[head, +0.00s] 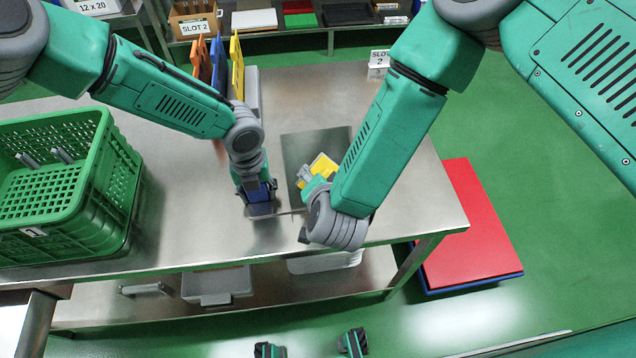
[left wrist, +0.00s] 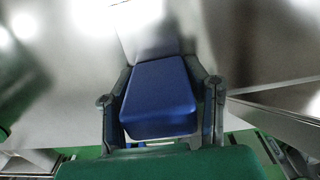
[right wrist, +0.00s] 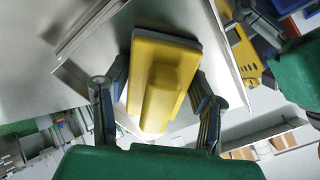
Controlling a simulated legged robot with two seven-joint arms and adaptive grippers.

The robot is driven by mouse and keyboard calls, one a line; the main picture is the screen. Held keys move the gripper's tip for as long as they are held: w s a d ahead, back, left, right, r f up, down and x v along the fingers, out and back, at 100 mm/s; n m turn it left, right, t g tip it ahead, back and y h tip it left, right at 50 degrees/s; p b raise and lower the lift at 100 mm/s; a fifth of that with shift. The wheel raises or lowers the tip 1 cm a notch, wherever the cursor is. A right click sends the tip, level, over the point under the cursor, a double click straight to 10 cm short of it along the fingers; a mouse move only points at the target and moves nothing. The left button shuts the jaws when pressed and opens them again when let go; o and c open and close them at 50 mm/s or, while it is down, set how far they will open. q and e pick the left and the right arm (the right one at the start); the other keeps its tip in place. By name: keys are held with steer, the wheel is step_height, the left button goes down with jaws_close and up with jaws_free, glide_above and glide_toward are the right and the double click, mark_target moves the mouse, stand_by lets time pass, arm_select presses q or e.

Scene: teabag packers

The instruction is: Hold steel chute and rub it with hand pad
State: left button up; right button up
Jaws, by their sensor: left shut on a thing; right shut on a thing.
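My left gripper (head: 260,200) is shut on a blue block (left wrist: 160,95), which sits between both fingers in the left wrist view. A pale steel piece (left wrist: 145,30) lies just beyond the block; I cannot tell whether they are joined. My right gripper (right wrist: 155,95) is shut on a yellow hand pad (right wrist: 162,80) with a dark base. Steel with a raised folded edge, probably the chute (right wrist: 232,50), lies close behind the pad; contact is unclear. In the head view my right wrist hides most of the right fingers, and a yellow piece (head: 322,164) shows beside them.
A green crate (head: 65,185) stands on the left of the steel table (head: 400,215). Orange, blue and yellow upright panels (head: 237,68) stand at the back. A dark flat sheet (head: 300,150) lies mid-table. A red platform (head: 465,225) is on the floor at right.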

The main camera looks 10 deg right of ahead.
mark_target(313, 149)
steer(key=shift+w+r, duration=1.05)
steer(key=shift+r, duration=0.2)
steer(key=shift+w+r, duration=1.05)
steer(key=shift+r, duration=0.2)
steer(key=shift+s+f, duration=1.35)
steer(key=shift+f, duration=0.15)
arm_select(q)
steer(key=shift+s, duration=0.1)
arm_select(e)
steer(key=shift+s+d+f, duration=0.1)
steer(key=shift+s+f, duration=0.45)
steer(key=shift+f, duration=0.3)
steer(key=shift+s+f, duration=0.55)
steer(key=shift+f, duration=0.25)
steer(key=v, duration=0.6)
steer(key=v, duration=0.3)
